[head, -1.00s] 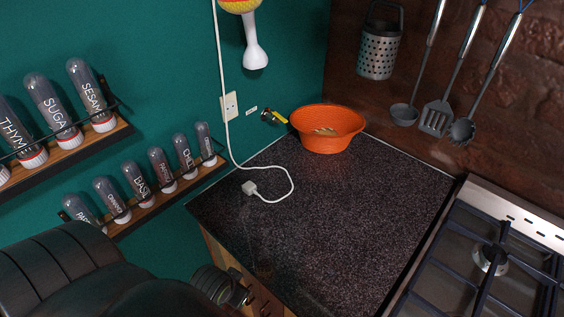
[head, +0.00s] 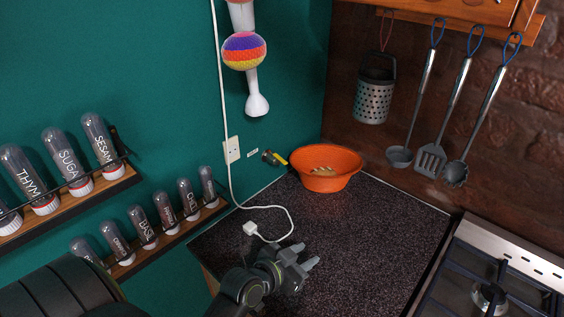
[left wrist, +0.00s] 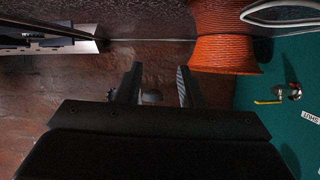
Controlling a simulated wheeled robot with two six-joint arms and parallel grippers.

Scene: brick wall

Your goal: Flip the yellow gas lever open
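The yellow gas lever (head: 282,159) sits on a small metal valve (head: 269,156) on the green wall, just left of the orange basket. In the left wrist view the yellow lever (left wrist: 268,102) shows at the right, beside the valve (left wrist: 294,92). My left gripper (head: 303,259) is above the dark countertop, in front of the lever and apart from it. Its two fingers (left wrist: 158,88) stand apart in the left wrist view, with nothing held between them. My right gripper is in neither view.
The orange basket (head: 332,183) stands at the countertop's back corner, close to the lever. A white cord with a plug (head: 250,229) lies on the dark countertop (head: 365,235). A wall socket (head: 231,149) is left of the valve. Spice racks (head: 150,234) are at left, the stove (head: 490,262) at right.

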